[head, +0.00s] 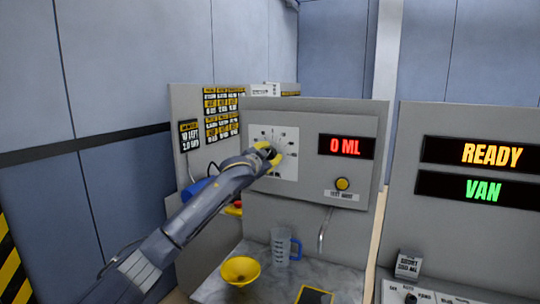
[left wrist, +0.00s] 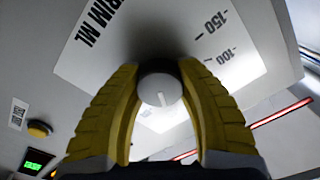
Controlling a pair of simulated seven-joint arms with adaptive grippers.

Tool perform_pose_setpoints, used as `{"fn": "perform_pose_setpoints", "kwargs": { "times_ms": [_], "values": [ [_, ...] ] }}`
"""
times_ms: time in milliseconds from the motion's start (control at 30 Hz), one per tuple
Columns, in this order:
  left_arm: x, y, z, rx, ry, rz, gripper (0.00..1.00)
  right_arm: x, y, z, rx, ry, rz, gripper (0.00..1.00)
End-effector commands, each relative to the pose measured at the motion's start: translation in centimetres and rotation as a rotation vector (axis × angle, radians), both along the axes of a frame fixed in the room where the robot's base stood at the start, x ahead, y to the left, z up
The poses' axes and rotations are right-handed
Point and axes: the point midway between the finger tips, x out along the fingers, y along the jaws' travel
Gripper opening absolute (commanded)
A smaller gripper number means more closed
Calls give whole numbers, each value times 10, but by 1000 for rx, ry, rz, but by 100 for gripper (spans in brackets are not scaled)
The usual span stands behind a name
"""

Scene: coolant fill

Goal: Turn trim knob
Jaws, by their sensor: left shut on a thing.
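The trim knob (left wrist: 160,90) is a round, pale knob with a light pointer line, on a white dial plate (head: 286,163) with printed marks. In the left wrist view the plate reads "TRIM ML", "-150" and "-100". My left gripper (head: 266,153) is at the dial plate, and its yellow fingers (left wrist: 158,84) stand on both sides of the knob, shut on it. In the head view the gripper hides the knob. My right gripper is in neither view.
A red display (head: 346,146) reads "0 ML", above a yellow button (head: 342,184). Below are a spout (head: 325,230), a clear measuring jug (head: 281,247) with a blue handle and a yellow funnel (head: 240,271) on the counter. At right a panel shows "READY" (head: 492,154) and "VAN" (head: 483,190).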

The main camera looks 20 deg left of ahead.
Motion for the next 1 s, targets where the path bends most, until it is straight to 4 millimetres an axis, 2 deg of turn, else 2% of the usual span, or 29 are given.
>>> {"fn": "perform_pose_setpoints", "kwargs": {
  "times_ms": [167,200,400,767,1000],
  "values": [
    [0,0,2,-1,-3,-1,6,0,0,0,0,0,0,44],
    [0,0,2,-1,-3,-1,41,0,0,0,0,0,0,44],
    [0,0,1,-1,-2,0,64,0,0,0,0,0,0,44],
    [-3,1,0,-1,0,0,65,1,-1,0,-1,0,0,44],
    [-28,4,0,0,-2,-1,65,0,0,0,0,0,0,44]
  ]
}}
